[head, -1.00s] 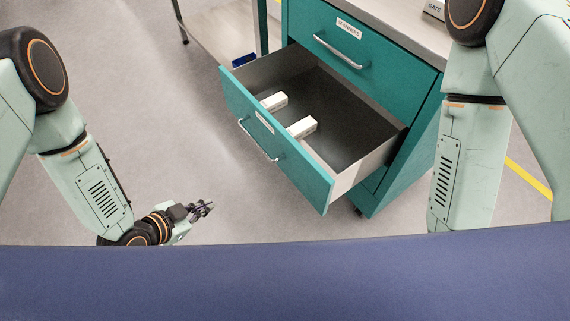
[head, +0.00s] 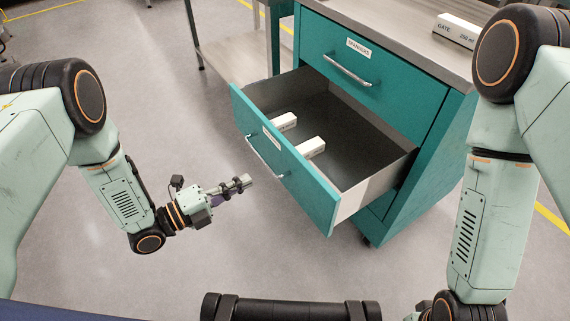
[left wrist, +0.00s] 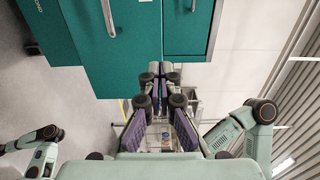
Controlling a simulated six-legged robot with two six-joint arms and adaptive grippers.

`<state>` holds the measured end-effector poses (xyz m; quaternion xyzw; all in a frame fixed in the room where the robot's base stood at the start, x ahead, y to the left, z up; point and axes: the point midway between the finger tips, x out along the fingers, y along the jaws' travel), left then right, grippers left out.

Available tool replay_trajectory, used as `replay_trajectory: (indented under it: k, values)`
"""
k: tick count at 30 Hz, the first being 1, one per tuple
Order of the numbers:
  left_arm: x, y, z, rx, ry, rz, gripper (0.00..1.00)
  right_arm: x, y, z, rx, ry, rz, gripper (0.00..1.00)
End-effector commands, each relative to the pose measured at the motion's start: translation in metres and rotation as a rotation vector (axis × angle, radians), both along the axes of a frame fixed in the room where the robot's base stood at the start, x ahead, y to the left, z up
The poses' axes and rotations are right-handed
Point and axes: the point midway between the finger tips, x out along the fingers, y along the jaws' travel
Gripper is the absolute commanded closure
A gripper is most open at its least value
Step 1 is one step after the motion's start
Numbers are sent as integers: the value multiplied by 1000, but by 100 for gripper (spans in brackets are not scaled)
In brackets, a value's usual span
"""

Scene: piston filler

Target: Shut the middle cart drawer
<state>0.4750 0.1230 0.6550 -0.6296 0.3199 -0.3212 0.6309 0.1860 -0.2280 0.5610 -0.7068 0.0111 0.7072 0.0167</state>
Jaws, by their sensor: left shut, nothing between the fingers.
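The middle cart drawer (head: 318,196) stands pulled far out of the teal cart, with two white boxes (head: 312,147) lying inside. Its teal front has a silver handle (head: 262,157) and a white label. My left gripper (head: 248,182) is shut and empty, in front of the drawer face, a little left of and below the handle, with a visible gap. In the left wrist view, the shut fingertips (left wrist: 158,70) point toward a teal front (left wrist: 95,50) with a silver handle (left wrist: 109,18). My right gripper is out of sight below the right forearm.
The closed top drawer (head: 372,75), labelled SPANNERS, sits above. A white box marked GATE (head: 458,30) lies on the cart's grey top (head: 400,35). A grey table (head: 235,55) stands behind, left of the cart. The floor left of the drawer is clear.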

Motion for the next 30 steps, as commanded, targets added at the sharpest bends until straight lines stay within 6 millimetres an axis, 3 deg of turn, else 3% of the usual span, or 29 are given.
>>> replay_trajectory:
  k: [15, 21, 30]
  values:
    - [52, -80, -3, 1, 1, -6, 100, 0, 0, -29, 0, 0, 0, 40]
    - [64, -95, -2, 0, 2, -2, 100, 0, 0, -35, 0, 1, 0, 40]
    - [67, -98, -1, 0, 4, -1, 100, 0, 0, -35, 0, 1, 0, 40]
